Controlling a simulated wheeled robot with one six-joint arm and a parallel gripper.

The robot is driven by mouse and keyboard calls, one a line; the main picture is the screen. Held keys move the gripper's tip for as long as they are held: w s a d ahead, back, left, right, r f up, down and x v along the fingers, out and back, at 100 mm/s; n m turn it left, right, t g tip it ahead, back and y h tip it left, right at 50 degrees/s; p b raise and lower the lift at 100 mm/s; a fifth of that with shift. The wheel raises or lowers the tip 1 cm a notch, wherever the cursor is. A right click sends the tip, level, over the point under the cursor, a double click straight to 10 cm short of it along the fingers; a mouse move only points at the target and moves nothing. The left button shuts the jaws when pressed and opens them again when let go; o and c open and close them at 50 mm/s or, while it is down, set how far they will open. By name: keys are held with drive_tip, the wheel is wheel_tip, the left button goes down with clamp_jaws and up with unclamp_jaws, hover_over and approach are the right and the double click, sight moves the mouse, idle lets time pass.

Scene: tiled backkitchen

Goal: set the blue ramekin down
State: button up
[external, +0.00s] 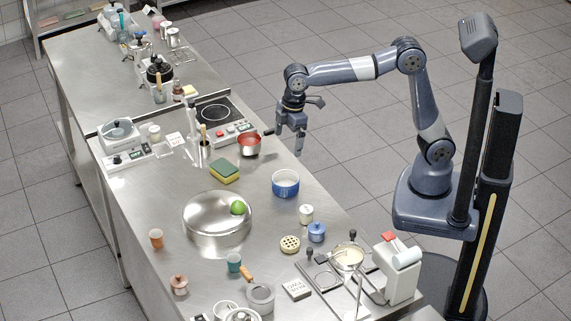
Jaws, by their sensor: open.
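The blue ramekin (285,188), blue outside with a pale inside, stands upright on the steel counter, right of the large round steel bowl. My gripper (289,142) is above the counter's right edge, higher in the picture than the ramekin and apart from it. Its fingers point down, and it is open with nothing seen between the fingers. Whether anything lies in the ramekin is too small to tell.
A red saucepan (248,147) sits left of my gripper. The steel bowl (200,232) has a green ball-like thing (238,207) at its rim. A sponge (224,171), white jar (306,212) and small blue lidded pot (317,233) stand nearby. Bare steel surrounds the ramekin.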

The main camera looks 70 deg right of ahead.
hover_over(285, 179)
drive_tip(key=s+a, duration=0.2)
drive_tip(key=a, duration=0.2)
drive_tip(key=f, duration=1)
drive_tip(key=shift+w+d+f, duration=0.15)
drive_tip(key=shift+w+d, duration=0.05)
drive_tip(key=f, duration=0.2)
drive_tip(key=f+p, duration=0.1)
drive_tip(key=f, duration=0.2)
drive_tip(key=shift+w+f, duration=0.2)
drive_tip(key=shift+f, duration=0.1)
drive_tip(key=c, duration=1.1)
